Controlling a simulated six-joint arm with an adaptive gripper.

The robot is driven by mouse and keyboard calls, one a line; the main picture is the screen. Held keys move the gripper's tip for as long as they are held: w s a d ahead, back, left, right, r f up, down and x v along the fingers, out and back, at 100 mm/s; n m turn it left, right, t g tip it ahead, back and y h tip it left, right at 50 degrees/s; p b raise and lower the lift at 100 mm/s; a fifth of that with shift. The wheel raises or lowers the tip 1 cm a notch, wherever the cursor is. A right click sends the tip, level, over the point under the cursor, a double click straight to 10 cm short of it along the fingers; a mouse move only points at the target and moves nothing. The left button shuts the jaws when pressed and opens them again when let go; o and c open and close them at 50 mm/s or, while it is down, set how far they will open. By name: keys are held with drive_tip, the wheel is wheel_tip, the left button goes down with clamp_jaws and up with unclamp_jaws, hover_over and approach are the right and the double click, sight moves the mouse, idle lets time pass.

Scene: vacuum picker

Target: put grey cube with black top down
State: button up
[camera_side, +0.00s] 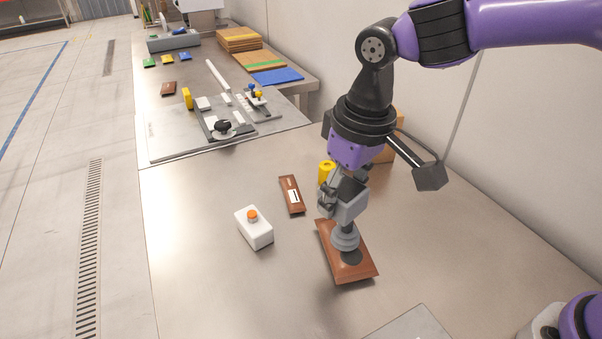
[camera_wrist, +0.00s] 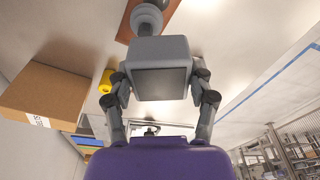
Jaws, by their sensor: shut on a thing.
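My gripper (camera_side: 341,192) is shut on a grey cube with a black top (camera_side: 352,200). In the wrist view the cube (camera_wrist: 160,50) sits between the two fingers of my gripper (camera_wrist: 162,88), its dark face towards the camera. A grey ribbed suction cup (camera_side: 345,239) hangs below the cube and also shows in the wrist view (camera_wrist: 147,18). A flat brown packet (camera_side: 345,267) lies under the cup, which meets its top face. I cannot tell whether the packet touches the table or hangs just above it.
A white box with an orange button (camera_side: 254,228) and another brown packet (camera_side: 292,195) stand to the left. A yellow cylinder (camera_side: 326,172) is behind my gripper. A cardboard box (camera_wrist: 42,92) stands near the wall. The metal table (camera_side: 205,285) is bare at front left.

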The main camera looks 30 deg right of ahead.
drive_tip(key=s+a+n, duration=0.5)
drive_tip(key=a, duration=0.5)
drive_tip(key=s+a+n, duration=0.5)
drive_tip(key=s+a, duration=0.1)
drive_tip(key=a, duration=0.4)
hover_over(226, 300)
drive_tip(key=shift+g+y, duration=0.4)
drive_tip(key=f, duration=0.7)
drive_tip(key=shift+s+d, duration=0.1)
drive_tip(key=shift+s, duration=0.1)
drive_tip(key=shift+w+f, duration=0.1)
drive_tip(key=shift+f, duration=2)
drive_tip(key=o, duration=1.2)
drive_tip(key=shift+f, duration=0.1)
drive_tip(key=shift+c, duration=0.2)
